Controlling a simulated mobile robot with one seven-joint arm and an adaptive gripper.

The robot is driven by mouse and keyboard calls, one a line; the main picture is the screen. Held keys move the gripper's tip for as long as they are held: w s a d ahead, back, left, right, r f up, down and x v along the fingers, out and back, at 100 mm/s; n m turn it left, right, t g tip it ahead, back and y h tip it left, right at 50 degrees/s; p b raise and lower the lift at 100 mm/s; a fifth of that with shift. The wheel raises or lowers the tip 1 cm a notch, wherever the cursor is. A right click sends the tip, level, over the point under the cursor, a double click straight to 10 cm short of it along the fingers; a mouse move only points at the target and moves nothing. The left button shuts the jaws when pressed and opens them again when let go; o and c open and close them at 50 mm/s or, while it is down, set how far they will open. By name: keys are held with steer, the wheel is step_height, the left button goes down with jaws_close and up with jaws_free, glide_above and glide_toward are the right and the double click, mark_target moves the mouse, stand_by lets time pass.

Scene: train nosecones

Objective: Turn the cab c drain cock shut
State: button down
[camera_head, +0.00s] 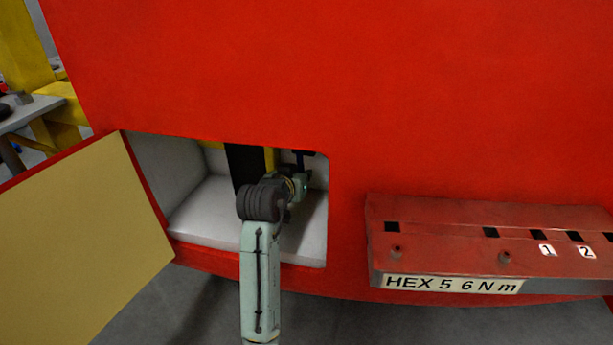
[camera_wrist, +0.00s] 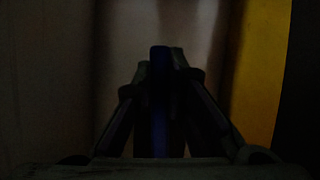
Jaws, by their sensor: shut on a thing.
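In the wrist view, which is very dark, a narrow blue handle (camera_wrist: 158,110) runs between the two fingers of my gripper (camera_wrist: 163,78). The fingers are shut on it. It appears to be the drain cock's handle, but no label is visible. In the head view my arm reaches into an open recess (camera_head: 200,207) in the red nosecone (camera_head: 400,90). My wrist hides most of the gripper there. A small dark fitting (camera_head: 303,156) shows just above it, and its details are too small to tell.
A cream-faced door (camera_head: 85,240) hangs open left of the recess. A black upright (camera_head: 243,165) and yellow part (camera_head: 270,158) stand inside, near my wrist. A red rack marked "HEX 5 6 N m" (camera_head: 450,284) juts out at right. A grey bench (camera_head: 30,113) is at far left.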

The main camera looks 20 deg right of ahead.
steer(key=shift+w+a+m+y, duration=0.2)
steer(key=shift+a+m+y, duration=0.1)
stand_by(0.4)
steer(key=c, duration=1.6)
jaws_free()
steer(key=shift+s, duration=0.1)
steer(key=v, duration=1.2)
steer(key=shift+f, duration=0.15)
